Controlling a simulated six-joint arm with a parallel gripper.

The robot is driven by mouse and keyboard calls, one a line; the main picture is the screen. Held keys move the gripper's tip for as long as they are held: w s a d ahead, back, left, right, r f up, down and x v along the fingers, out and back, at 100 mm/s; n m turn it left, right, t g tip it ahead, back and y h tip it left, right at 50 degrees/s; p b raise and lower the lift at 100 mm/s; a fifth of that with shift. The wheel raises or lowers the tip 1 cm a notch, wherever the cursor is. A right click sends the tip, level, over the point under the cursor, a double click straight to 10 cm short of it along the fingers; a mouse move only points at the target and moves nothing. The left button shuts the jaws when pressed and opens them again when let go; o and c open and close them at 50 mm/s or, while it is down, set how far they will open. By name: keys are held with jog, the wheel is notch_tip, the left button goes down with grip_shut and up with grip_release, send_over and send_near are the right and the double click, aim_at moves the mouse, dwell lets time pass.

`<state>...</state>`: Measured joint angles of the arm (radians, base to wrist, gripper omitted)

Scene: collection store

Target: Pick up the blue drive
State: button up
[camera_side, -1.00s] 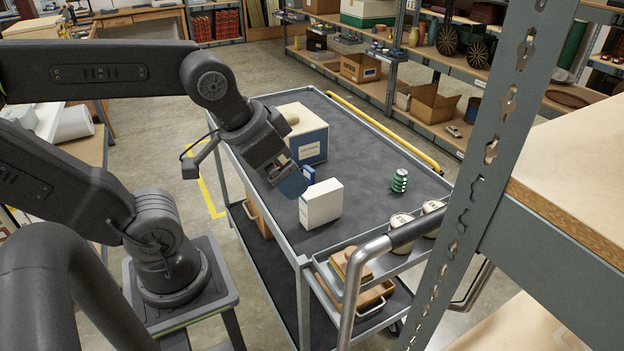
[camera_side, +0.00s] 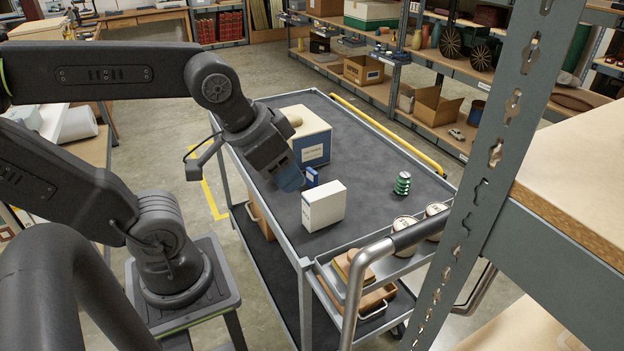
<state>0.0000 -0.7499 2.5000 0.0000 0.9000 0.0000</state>
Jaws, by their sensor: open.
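The blue drive (camera_side: 312,176) is a small blue block on the dark top of the cart (camera_side: 375,150), just behind a white box (camera_side: 323,206). Its lower part is partly hidden by the white box. My gripper (camera_side: 290,179) points down over the cart, immediately left of the drive in the picture. Its jaws are open, with a bluish finger side facing the camera. I see nothing held between them. From this angle I cannot tell how high the fingertips are or whether they touch the drive.
A cream and blue box (camera_side: 310,140) stands behind my gripper. A green ribbed object (camera_side: 402,184) stands to the right, with free cart top around it. Round tins (camera_side: 405,229) sit in the front tray. A grey shelf post (camera_side: 490,170) crosses the right foreground.

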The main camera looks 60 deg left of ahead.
jog(key=shift+w, duration=0.1)
jog(key=n+g, duration=0.6)
jog(key=n, duration=1.4)
send_over(313, 180)
notch_tip(313, 180, down, 13)
jog(key=f, duration=0.8)
jog(key=shift+a, duration=0.4)
jog(key=shift+w+a+f, duration=0.15)
jog(key=shift+f, duration=1.45)
jog(key=shift+w+a+f, duration=0.1)
jog(key=shift+w+f, duration=0.05)
jog(key=shift+f, duration=1.45)
grip_shut()
